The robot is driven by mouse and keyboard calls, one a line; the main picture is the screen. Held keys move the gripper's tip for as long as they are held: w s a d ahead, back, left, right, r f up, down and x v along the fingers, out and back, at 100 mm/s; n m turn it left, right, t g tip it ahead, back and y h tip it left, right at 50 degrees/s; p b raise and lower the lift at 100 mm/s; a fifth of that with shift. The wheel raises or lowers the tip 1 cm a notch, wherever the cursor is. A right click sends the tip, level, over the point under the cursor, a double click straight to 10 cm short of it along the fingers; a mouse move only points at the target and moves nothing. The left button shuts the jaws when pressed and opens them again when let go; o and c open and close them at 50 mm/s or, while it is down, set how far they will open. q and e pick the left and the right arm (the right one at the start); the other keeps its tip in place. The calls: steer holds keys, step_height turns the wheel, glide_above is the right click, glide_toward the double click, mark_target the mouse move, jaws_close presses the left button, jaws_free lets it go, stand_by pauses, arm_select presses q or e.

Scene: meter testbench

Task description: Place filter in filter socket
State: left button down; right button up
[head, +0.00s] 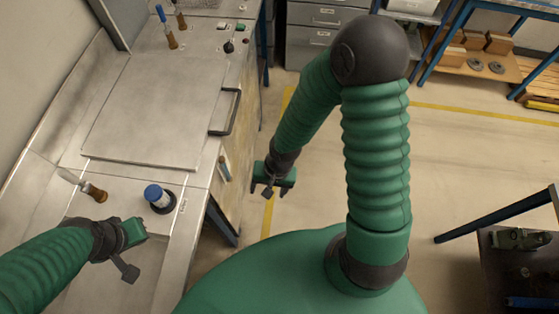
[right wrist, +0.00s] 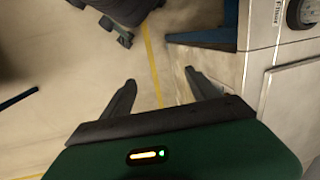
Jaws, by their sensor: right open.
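A short cylinder with a blue top (head: 153,192), which looks like the filter, stands upright at a dark round ring, the likely filter socket (head: 163,207), on the metal bench. I cannot tell how deep it sits. In the right wrist view, part of a dark round fitting (right wrist: 301,13) shows beside a label reading "Filter". My right gripper (head: 270,190) is open and empty over the floor, right of the bench; its spread fingers show in the right wrist view (right wrist: 162,93). My left gripper (head: 128,258) hangs over the near bench, left of and nearer than the blue-topped cylinder; its jaw opening is unclear.
A flat metal lid (head: 155,110) with a handle (head: 228,111) covers the bench behind the cylinder. A brown-handled tool (head: 92,190) lies left of it. More handled tools stand farther back. The floor (head: 300,195) right of the bench is clear. A dark table (head: 515,270) stands at right.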

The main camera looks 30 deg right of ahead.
steer(key=d+r+n+t+h, duration=0.1)
steer(key=d+r+n, duration=0.1)
steer(key=r, duration=0.4)
steer(key=d+r+n+h, duration=0.1)
steer(key=d+r+n, duration=0.1)
steer(key=r+n, duration=0.3)
steer(key=shift+s+d+r+t, duration=0.15)
steer(key=shift+d+r+t, duration=0.25)
steer(key=shift+r, duration=0.5)
steer(key=shift+s+a+r, duration=0.1)
steer(key=shift+a, duration=0.05)
steer(key=shift+c, duration=0.3)
stand_by(0.4)
